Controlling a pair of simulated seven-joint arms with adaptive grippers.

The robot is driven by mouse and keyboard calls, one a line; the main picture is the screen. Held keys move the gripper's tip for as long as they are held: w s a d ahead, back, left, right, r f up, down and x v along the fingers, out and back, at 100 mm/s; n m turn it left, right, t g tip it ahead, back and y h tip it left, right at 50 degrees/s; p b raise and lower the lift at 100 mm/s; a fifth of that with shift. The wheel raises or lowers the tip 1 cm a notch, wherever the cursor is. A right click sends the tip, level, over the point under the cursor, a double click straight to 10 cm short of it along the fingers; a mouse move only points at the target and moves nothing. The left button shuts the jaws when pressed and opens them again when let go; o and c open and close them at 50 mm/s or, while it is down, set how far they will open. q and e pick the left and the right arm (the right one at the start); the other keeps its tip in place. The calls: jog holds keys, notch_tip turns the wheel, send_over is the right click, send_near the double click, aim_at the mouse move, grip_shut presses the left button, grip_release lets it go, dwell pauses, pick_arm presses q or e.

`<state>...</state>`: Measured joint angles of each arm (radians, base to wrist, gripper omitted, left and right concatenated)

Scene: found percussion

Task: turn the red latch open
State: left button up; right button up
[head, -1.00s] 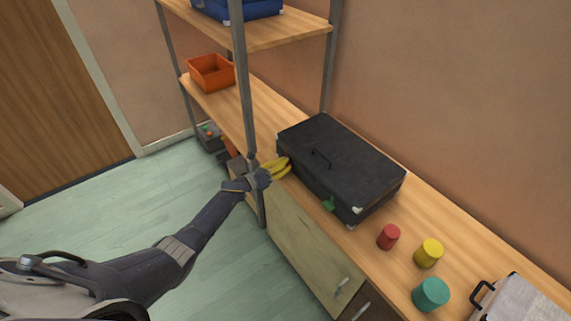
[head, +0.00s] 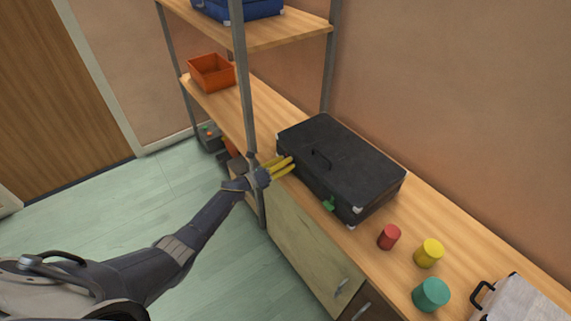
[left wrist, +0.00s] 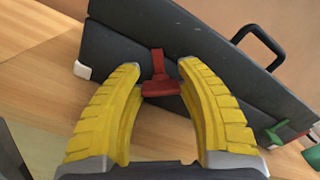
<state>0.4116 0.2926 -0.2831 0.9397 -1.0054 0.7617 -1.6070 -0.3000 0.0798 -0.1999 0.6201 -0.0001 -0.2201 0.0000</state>
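The black case (head: 345,165) lies shut on the wooden counter (head: 460,235). The red latch (left wrist: 159,85) is on the case's front side in the left wrist view, its wide lower part between the tips of my yellow fingers. I cannot make it out in the head view. My left gripper (head: 291,163) is at the left end of the case's front, and its fingers also show in the left wrist view (left wrist: 159,68). They are apart, one on each side of the latch. I cannot tell whether they touch it. My right gripper is not in view.
A green latch (head: 329,203) sits on the case's front, towards the right. Red (head: 388,237), yellow (head: 429,253) and teal (head: 431,295) cylinders stand right of the case. A grey shelf post (head: 245,90) rises close to my left gripper. An orange bin (head: 211,72) is behind.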

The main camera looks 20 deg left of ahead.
pick_arm(q)
jog(key=o, duration=0.5)
jog(key=shift+s+f, duration=0.1)
jog(key=v, duration=1.1)
jog(key=shift+s+a, duration=0.3)
